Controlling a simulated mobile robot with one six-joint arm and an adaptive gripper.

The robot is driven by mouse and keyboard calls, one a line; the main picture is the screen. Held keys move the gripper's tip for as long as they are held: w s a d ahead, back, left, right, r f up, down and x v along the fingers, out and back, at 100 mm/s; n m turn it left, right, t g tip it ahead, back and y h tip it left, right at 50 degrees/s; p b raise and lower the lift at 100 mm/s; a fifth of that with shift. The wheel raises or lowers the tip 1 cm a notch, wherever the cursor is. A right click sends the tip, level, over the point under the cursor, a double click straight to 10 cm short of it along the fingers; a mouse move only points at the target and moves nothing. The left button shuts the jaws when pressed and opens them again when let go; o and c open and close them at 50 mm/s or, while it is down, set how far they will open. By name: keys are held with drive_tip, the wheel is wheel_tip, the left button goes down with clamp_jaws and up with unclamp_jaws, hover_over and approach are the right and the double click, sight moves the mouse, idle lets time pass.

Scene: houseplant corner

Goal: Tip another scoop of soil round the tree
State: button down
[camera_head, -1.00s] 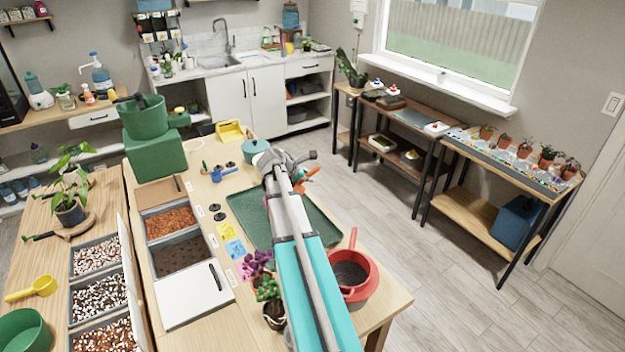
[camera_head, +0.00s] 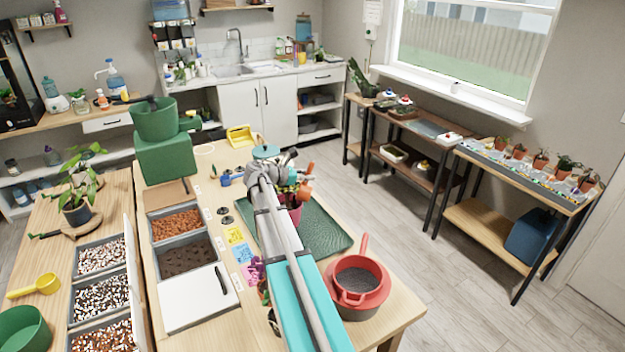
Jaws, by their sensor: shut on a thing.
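My gripper (camera_head: 287,184) is over the green tray (camera_head: 318,222) at the middle of the bench, partly hidden by my own arm. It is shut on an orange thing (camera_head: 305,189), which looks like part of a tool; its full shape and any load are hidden. A magenta pot (camera_head: 295,215) with some green foliage stands on the tray just below and beside my gripper; most of the plant is hidden. An open bin of dark soil (camera_head: 186,256) is set in the bench to the left.
A red sieve (camera_head: 360,281) with dark grit sits in a red bowl at the front right. A bark bin (camera_head: 176,224) and a white-lidded bin (camera_head: 197,299) flank the soil bin. The tray's right side is clear.

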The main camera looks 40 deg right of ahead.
drive_tip(key=shift+w+a+f+n+g+h+b, duration=0.1)
drive_tip(key=shift+w+a+n+g+h+b, duration=0.55)
drive_tip(key=shift+b, duration=0.6)
drive_tip(key=shift+w+a+h+b, duration=0.1)
drive_tip(key=shift+w+h+b, duration=0.15)
drive_tip(key=shift+h+b, duration=0.2)
drive_tip(key=shift+a+r, duration=0.1)
drive_tip(key=shift+r, duration=0.1)
idle(0.4)
